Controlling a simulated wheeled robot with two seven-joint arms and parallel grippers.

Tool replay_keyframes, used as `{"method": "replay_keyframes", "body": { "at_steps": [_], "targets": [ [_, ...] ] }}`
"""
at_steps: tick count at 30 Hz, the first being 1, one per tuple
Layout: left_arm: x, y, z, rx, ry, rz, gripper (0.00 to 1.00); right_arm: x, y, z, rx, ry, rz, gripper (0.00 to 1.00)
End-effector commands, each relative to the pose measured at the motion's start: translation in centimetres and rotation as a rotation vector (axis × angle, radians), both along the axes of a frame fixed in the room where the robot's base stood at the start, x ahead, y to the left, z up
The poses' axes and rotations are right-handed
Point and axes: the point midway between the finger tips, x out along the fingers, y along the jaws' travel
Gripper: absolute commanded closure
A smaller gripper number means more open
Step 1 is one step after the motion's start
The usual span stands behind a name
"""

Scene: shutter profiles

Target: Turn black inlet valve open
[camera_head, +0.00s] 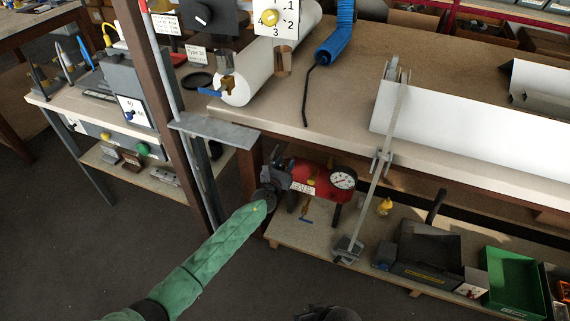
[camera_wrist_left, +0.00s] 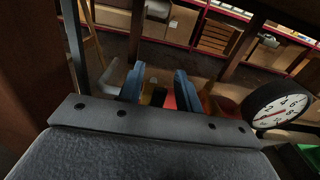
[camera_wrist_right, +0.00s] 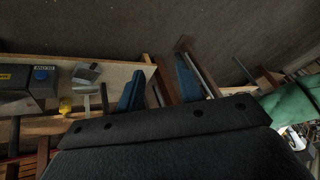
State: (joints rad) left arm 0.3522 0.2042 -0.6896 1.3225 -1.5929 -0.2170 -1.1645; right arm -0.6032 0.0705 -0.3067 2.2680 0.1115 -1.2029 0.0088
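A red tank unit (camera_head: 310,183) with a round white gauge (camera_head: 343,178) stands on the low shelf under the bench. My left gripper (camera_head: 274,180) is at the tank's left end, beside its grey fittings. In the left wrist view the blue fingers (camera_wrist_left: 159,70) are apart. A small yellow and dark part (camera_wrist_left: 157,96) and some red show between or beyond them; I cannot tell whether they touch it. The gauge (camera_wrist_left: 280,104) is to their right. I cannot clearly pick out the black inlet valve. My right gripper (camera_wrist_right: 160,66) is open and empty, away from the tank.
A brown post (camera_head: 165,110) and a grey plate (camera_head: 213,130) stand close to my left arm. The bench edge (camera_head: 330,140) overhangs the tank. A metal clamp bar (camera_head: 375,170) hangs right of the gauge. A green crate (camera_head: 515,283) is at right. The floor in front is clear.

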Motion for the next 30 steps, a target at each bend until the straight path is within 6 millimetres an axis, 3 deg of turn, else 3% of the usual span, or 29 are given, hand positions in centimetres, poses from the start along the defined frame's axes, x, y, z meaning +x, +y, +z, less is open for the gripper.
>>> {"method": "replay_keyframes", "body": {
  "at_steps": [11,16,26,28,30],
  "targets": [
    [0.5,-0.2,0.0,-0.001,0.0,0.0,0.65,0.0,0.1,-0.4,0.001,-0.002,0.0,0.64],
    [0.5,-0.2,0.0,-0.001,0.0,0.0,0.99,0.0,0.1,-0.3,0.001,-0.003,-0.001,0.64],
    [0.5,-0.1,-0.1,-0.021,0.009,0.0,1.0,0.2,0.1,-0.6,0.005,-0.015,-0.004,0.64],
    [0.5,0.0,-0.2,-0.04,0.016,0.0,1.0,0.4,0.1,-1.4,0.005,-0.022,-0.007,0.64],
    [0.6,0.2,-0.3,-0.068,0.028,-0.001,1.0,0.5,0.1,-3.5,0.003,-0.025,-0.011,0.64]
  ]
}}
